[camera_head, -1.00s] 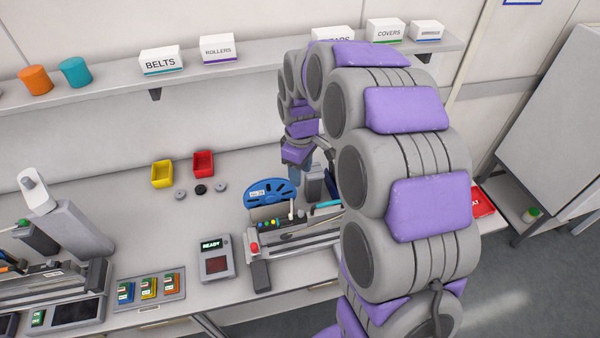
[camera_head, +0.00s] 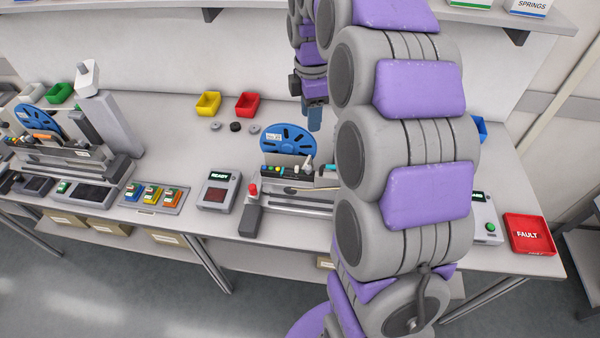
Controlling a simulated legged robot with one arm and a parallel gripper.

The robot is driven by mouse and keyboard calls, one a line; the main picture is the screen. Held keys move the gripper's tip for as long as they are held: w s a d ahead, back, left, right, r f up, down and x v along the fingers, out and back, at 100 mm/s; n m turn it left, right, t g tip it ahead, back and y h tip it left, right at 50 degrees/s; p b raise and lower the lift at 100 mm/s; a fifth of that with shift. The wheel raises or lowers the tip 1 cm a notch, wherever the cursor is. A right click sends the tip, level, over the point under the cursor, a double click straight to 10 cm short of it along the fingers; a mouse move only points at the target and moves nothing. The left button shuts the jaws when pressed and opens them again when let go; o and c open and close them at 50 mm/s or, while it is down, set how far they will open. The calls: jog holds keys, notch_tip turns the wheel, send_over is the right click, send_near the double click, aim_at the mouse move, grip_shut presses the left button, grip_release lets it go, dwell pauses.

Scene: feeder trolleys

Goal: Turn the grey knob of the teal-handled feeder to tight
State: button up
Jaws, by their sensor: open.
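The teal-handled feeder (camera_head: 290,202) lies on the bench at centre, its right part hidden behind my arm. Its teal handle (camera_head: 327,171) shows just left of my arm. A small pale grey upright piece (camera_head: 308,163) on its top may be the grey knob; it is too small to tell how it is turned. A blue reel (camera_head: 287,140) stands at the feeder's back. My gripper (camera_head: 314,121) has blue fingers pointing down, above and behind the feeder, just right of the reel. It is open and appears apart from the feeder.
A READY box (camera_head: 217,190) stands left of the feeder. A tray of coloured cartridges (camera_head: 153,196) and another feeder with an orange handle (camera_head: 45,136) are further left. Yellow (camera_head: 208,104) and red (camera_head: 247,105) bins stand behind. A red FAULT tray (camera_head: 529,234) is at right.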

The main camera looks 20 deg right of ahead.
jog(key=a+f, duration=0.2)
jog(key=b, duration=0.3)
send_over(308, 167)
jog(key=d, duration=0.1)
notch_tip(308, 167, down, 8)
jog(key=f, duration=0.2)
jog(key=a+f, duration=0.1)
jog(key=f, duration=0.1)
jog(key=a+f+b, duration=0.1)
jog(key=f, duration=0.1)
jog(key=shift+f, duration=0.45)
jog(key=shift+d+f, duration=0.15)
jog(key=shift+d, duration=0.2)
jog(key=shift+d+f, duration=0.1)
jog(key=shift+d, duration=0.55)
jog(key=shift+a, duration=0.85)
jog(key=c, duration=0.6)
jog(key=shift+d, duration=0.1)
jog(key=shift+c, duration=1.3)
jog(key=shift+d, duration=0.2)
grip_shut()
